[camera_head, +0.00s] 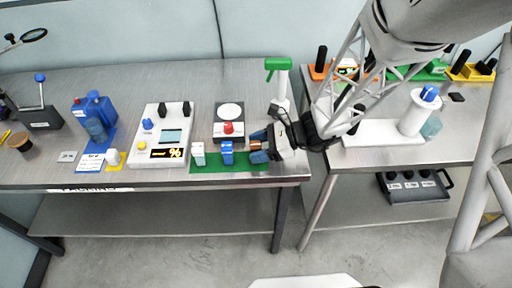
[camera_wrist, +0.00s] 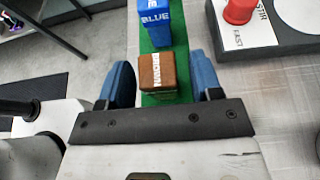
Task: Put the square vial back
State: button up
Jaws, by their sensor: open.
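A brown square vial (camera_wrist: 157,72), labelled BROWN, stands on a green strip (camera_head: 205,168) at the right end of a row. My gripper (camera_wrist: 160,78) is open, with its two blue fingers on either side of the brown vial and gaps visible on both sides. A blue square vial (camera_wrist: 157,24), labelled BLUE, stands just beyond it; it also shows in the head view (camera_head: 227,153). A pale vial (camera_head: 199,154) stands at the left of the row. In the head view my gripper (camera_head: 258,146) mostly hides the brown vial.
A stirrer (camera_head: 229,123) with a red knob stands behind the row. The table's front edge runs close to the strip. A second table stands right.

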jog(key=v, duration=1.1)
jog(key=shift+d, duration=0.3)
dwell(0.7)
jog(key=s+d+r+n+t+h, duration=0.1)
jog(key=s+d+r+n+h, duration=0.1)
jog(key=s+r+n+h, duration=0.4)
jog(key=s+d+r+n+t+h, duration=0.1)
jog(key=s+d+r+n+h, duration=0.1)
jog(key=s+r+n+h, duration=0.5)
jog(key=shift+s+d+r+n+t+h, duration=0.35)
jog(key=shift+s+r+n, duration=0.65)
jog(key=shift+n, duration=1.4)
jog(key=shift+w+r, duration=0.2)
jog(key=shift+w, duration=0.05)
